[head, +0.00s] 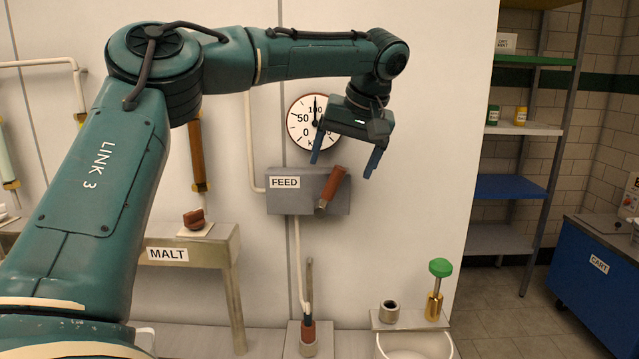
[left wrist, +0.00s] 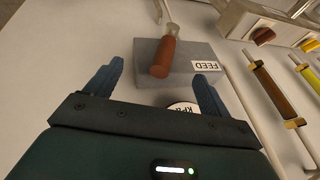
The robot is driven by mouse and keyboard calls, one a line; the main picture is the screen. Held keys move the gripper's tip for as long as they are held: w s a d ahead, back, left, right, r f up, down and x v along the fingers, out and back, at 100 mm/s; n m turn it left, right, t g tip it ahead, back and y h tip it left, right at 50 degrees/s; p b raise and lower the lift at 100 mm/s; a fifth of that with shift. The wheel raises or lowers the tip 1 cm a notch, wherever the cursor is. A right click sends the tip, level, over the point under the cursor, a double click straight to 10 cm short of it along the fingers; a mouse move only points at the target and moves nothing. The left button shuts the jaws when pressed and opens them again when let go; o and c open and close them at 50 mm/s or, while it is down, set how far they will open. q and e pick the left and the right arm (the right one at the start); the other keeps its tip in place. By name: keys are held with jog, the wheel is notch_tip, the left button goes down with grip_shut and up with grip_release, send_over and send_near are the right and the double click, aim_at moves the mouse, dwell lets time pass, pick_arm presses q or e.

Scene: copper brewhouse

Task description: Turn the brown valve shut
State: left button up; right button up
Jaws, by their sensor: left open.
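A brown knob (head: 195,218) sits on a pale plate on the MALT ledge, below a brown tube (head: 197,155); it also shows in the left wrist view (left wrist: 263,37). A separate lever with a red-brown grip (head: 334,182) and metal end is on the front of the grey FEED box (head: 283,198), tilted; its grip shows in the left wrist view (left wrist: 163,58). My left gripper (head: 346,167) is open and empty, above the FEED box, with the grip between its spread fingers as seen from the wrist but apart from them. My right gripper is out of view.
Below stand a red-brown fitting with a metal rod (head: 309,330) and a green-topped brass valve (head: 440,268). Shelves (head: 510,187) and a blue cart (head: 590,285) are at right.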

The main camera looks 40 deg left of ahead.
pick_arm(q)
jog(key=v, duration=0.6)
jog(key=shift+r, duration=0.2)
